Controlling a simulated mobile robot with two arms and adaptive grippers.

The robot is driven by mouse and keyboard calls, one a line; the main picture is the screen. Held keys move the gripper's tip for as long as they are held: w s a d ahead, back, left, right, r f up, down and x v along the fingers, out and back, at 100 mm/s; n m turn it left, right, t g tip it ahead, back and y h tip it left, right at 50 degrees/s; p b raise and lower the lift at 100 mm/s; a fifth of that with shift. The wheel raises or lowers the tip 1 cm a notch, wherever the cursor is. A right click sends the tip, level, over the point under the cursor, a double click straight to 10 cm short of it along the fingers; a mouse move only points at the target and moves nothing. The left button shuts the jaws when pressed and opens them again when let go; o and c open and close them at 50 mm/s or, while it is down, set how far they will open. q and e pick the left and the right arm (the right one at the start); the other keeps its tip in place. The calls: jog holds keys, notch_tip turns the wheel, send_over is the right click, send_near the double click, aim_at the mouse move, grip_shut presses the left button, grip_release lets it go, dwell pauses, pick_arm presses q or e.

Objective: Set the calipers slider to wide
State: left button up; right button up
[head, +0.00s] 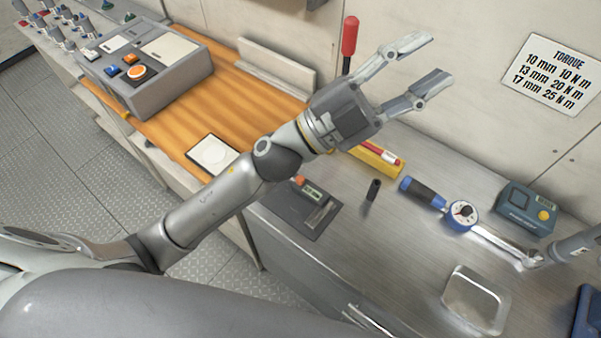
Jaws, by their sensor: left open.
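What looks like the calipers (315,192) lies on a dark grey base (285,206) on the metal bench, with a small greenish display and an orange-red knob (298,181). A pale metal strip shows on the base; the slider's position is too small to read. My left gripper (436,60) is open and empty, up and to the right of the calipers in the picture, fingers spread apart. My left forearm passes close to the base's upper left in the picture. I do not make out my right gripper.
A torque wrench (424,193) and a blue-grey box (526,211) are on the metal bench (400,270). A square tray (475,300) is near the front. A dark upright peg (372,190) stands beside the calipers base. A red-topped lever (349,37) rises behind my left gripper.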

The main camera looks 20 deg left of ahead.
pick_arm(q)
jog(key=s+d+f+m+g+h, duration=0.1)
jog(key=s+d+f+m+g, duration=0.2)
jog(key=s+d+m+g, duration=0.65)
jog(key=m+g+y, duration=0.4)
jog(key=m+y, duration=0.1)
jog(key=y, duration=1.6)
send_near(300, 178)
notch_tip(300, 178, down, 8)
jog(key=p, duration=0.3)
jog(key=shift+w+d+r, duration=0.15)
jog(key=shift+f, duration=0.65)
grip_shut()
